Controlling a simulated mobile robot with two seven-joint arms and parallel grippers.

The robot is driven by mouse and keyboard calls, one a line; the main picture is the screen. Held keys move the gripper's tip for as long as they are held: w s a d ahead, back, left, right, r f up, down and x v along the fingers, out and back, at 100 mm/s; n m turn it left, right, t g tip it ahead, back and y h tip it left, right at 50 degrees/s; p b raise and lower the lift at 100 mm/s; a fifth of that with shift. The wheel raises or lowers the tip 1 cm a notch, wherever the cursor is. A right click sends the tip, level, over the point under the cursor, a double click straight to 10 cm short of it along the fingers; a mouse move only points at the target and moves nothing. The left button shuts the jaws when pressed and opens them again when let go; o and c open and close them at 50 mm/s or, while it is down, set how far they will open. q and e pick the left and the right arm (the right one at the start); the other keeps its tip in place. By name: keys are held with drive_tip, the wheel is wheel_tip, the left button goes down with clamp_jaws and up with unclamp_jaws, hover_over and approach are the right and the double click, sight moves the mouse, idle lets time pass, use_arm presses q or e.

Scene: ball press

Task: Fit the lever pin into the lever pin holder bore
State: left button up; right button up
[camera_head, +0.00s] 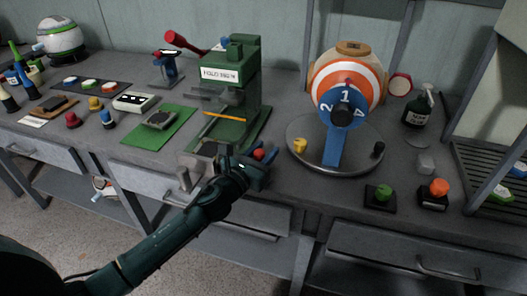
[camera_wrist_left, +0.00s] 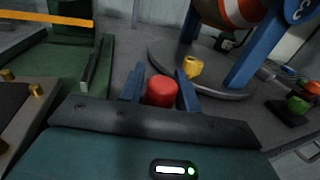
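My left gripper (camera_head: 262,155) is at the front right corner of the green press (camera_head: 238,85). In the left wrist view its blue fingers (camera_wrist_left: 161,88) close on both sides of a short red cylindrical piece (camera_wrist_left: 161,92), which also shows as a red spot in the head view (camera_head: 258,154). I cannot tell whether this is the lever pin; any shank is hidden. A dark red lever handle (camera_head: 184,42) shows behind the press at upper left. I cannot make out the lever pin holder bore. My right gripper is not in view.
Right of the gripper is a round grey base (camera_head: 310,165) with a striped orange-and-white ball (camera_head: 345,70) and a yellow piece (camera_head: 299,145). A green button (camera_head: 383,193) and orange button (camera_head: 439,187) stand at the front right. A green mat (camera_head: 150,138) lies left of the press.

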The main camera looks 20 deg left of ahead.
use_arm(q)
drive_tip(key=o, duration=0.3)
drive_tip(key=shift+o, duration=0.2)
drive_tip(key=shift+s+a+f, duration=0.1)
drive_tip(key=shift+s, duration=0.15)
drive_tip(key=v, duration=1.2)
drive_tip(key=shift+s+b, duration=0.3)
drive_tip(key=shift+b, duration=0.15)
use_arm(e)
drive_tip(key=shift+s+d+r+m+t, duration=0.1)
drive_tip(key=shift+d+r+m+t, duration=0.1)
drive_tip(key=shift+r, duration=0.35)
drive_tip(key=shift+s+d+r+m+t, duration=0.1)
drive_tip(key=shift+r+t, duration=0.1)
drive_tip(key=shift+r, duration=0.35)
